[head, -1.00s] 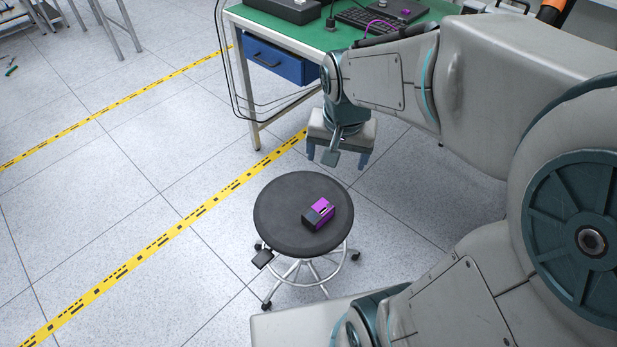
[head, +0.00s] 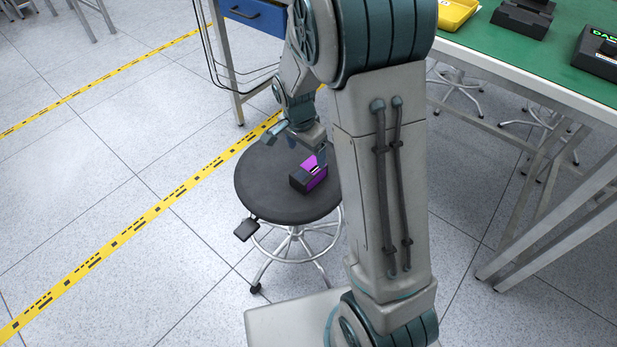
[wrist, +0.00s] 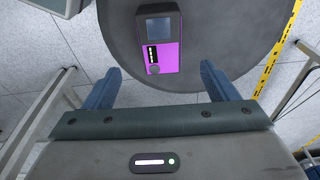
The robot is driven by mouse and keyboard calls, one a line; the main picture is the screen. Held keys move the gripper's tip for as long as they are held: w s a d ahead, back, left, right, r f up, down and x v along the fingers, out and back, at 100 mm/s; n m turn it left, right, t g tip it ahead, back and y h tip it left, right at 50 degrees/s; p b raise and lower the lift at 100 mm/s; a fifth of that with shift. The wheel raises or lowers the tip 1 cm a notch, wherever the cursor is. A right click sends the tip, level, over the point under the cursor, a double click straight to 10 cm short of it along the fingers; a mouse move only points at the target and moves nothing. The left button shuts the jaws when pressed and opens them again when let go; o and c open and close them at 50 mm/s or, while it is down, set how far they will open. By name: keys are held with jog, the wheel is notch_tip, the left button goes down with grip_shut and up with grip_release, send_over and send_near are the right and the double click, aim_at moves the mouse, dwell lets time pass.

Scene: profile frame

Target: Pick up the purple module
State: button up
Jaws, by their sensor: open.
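The purple module (head: 311,174) is a small box with a purple face and a dark end. It lies on the dark round seat of a stool (head: 262,195). In the wrist view the module (wrist: 159,45) shows its purple face, a small screen and a round knob. My gripper (head: 296,148) is over the far side of the stool, close to the module. In the wrist view my gripper (wrist: 158,85) is open and empty, its two blue fingers apart. The module lies ahead of the fingertips, between their lines, and is not gripped.
A green-topped workbench (head: 560,75) with a yellow tray (head: 456,14) and dark devices stands behind and to the right. A blue drawer (head: 256,14) hangs under it. Yellow floor tape (head: 130,232) runs left of the stool.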

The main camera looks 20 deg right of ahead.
aim_at(309, 168)
jog(key=f, duration=0.3)
jog(key=f+b, duration=0.1)
jog(key=f, duration=0.2)
jog(key=d+f+b, duration=0.1)
jog(key=f, duration=0.2)
jog(key=shift+w+f, duration=0.3)
jog(key=shift+w, duration=0.05)
jog(key=shift+r, duration=0.1)
jog(key=c, duration=1.2)
jog(key=shift+r, duration=0.1)
jog(key=shift+r, duration=0.55)
jog(key=r, duration=0.2)
jog(key=d+r+p, duration=0.1)
jog(key=shift+w+r, duration=0.15)
jog(key=shift+r, duration=0.25)
jog(key=d+r, duration=0.2)
jog(key=d, duration=0.1)
jog(key=w+d+r+p, duration=0.1)
jog(key=d+r, duration=0.1)
jog(key=d, duration=0.2)
jog(key=w+d+r+p, duration=0.1)
jog(key=d+r, duration=0.1)
jog(key=d, duration=0.1)
jog(key=shift+w+d, duration=0.15)
jog(key=shift+w, duration=0.1)
